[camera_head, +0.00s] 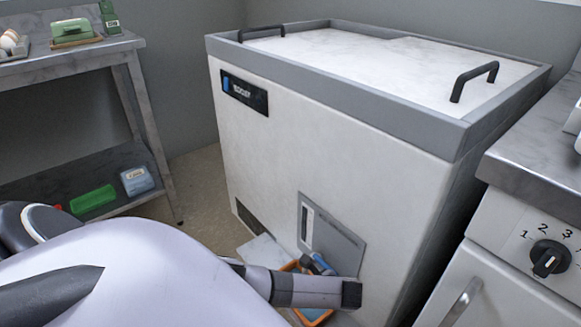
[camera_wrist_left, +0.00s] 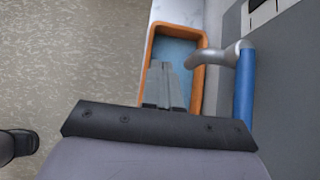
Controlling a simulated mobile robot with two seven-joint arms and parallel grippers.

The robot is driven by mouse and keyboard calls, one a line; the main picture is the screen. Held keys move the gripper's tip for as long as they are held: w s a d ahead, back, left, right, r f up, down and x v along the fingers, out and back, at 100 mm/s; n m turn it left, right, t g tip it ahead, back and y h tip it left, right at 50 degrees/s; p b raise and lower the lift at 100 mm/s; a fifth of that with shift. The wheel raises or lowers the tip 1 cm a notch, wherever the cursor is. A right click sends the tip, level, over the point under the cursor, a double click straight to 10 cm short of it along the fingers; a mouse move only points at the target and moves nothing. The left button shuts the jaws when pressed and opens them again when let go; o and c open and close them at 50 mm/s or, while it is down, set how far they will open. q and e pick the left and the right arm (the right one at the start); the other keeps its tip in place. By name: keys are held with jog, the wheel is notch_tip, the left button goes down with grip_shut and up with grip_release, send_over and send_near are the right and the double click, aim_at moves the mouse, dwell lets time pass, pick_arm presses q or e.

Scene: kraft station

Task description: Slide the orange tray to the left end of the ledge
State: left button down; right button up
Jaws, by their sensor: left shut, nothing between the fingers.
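The orange tray (camera_wrist_left: 150,45) has an orange rim and a blue inside. It rests on the pale ledge (camera_wrist_left: 178,12) at the foot of the white chest. In the head view the tray (camera_head: 318,314) shows only in part behind my left arm, and the ledge (camera_head: 262,250) runs out to its left. My left gripper (camera_wrist_left: 160,66) is shut and empty. Its fingers overlap the inside of the tray in the left wrist view; whether they touch it I cannot tell. The fingertips are hidden in the head view. My right gripper is not in view.
A grey curved spout (camera_wrist_left: 215,56) with a blue handle (camera_wrist_left: 244,90) stands close right of my fingers. The white chest (camera_head: 320,130) rises behind the ledge. A stove (camera_head: 540,230) stands at right, a steel table (camera_head: 80,50) at left. Open floor lies left of the ledge.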

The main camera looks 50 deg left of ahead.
pick_arm(q)
jog(key=d+b, duration=0.2)
jog(key=d, duration=0.8)
jog(key=b, duration=0.4)
send_near(316, 324)
jog(key=a, duration=0.3)
notch_tip(316, 324, down, 3)
jog(key=shift+r+b, duration=0.1)
jog(key=shift+b, duration=1.1)
jog(key=shift+f+b, duration=0.5)
jog(key=shift+f, duration=0.15)
jog(key=shift+a+r, duration=0.2)
jog(key=shift+a, duration=0.3)
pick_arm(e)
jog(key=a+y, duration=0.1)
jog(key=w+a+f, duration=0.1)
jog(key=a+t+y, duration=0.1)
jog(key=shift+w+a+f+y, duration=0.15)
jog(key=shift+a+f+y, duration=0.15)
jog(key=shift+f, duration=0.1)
